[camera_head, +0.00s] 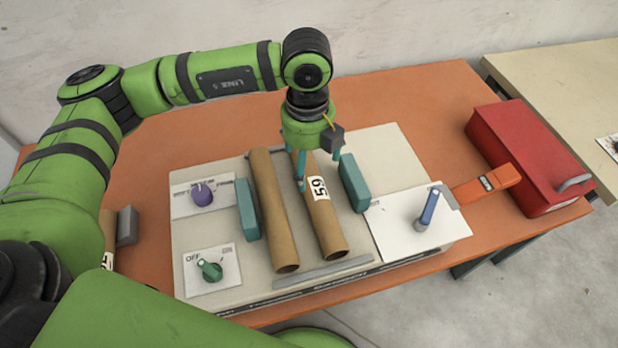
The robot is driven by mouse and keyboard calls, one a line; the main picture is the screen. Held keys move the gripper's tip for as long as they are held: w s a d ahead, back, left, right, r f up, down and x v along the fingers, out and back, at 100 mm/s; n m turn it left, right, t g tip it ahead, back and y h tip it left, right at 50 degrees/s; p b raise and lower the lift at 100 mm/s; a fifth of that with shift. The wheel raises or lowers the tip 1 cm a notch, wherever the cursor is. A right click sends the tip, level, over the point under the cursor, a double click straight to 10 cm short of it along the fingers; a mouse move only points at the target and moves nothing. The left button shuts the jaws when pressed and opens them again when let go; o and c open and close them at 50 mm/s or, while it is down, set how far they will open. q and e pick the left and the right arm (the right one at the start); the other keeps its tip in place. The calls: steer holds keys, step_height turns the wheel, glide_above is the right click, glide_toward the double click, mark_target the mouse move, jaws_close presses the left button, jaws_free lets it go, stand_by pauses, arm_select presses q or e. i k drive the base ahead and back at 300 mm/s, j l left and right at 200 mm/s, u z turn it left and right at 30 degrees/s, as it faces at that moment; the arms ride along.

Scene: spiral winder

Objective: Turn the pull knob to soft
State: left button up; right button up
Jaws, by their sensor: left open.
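A purple knob (202,193) sits on a white label plate (181,206) at the back left of the pale machine. It seems to be the pull knob. Several small words arc over it, too small to read surely, and its pointer seems to aim roughly at the middle one. My left gripper (318,170) is open and points down over the brown tube marked 59 (327,220), well to the right of the purple knob. One finger overlaps the tube in the picture; I cannot tell whether they touch. My right gripper is out of view.
A green knob (209,269) with an OFF mark is at the front left. A second brown tube (268,205) lies between teal blocks (248,209) (353,183). A blue lever (428,209) stands on the right. A red box (525,155) sits on the orange table (420,95).

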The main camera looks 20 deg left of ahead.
mark_target(202, 195)
steer(key=u, duration=1.45)
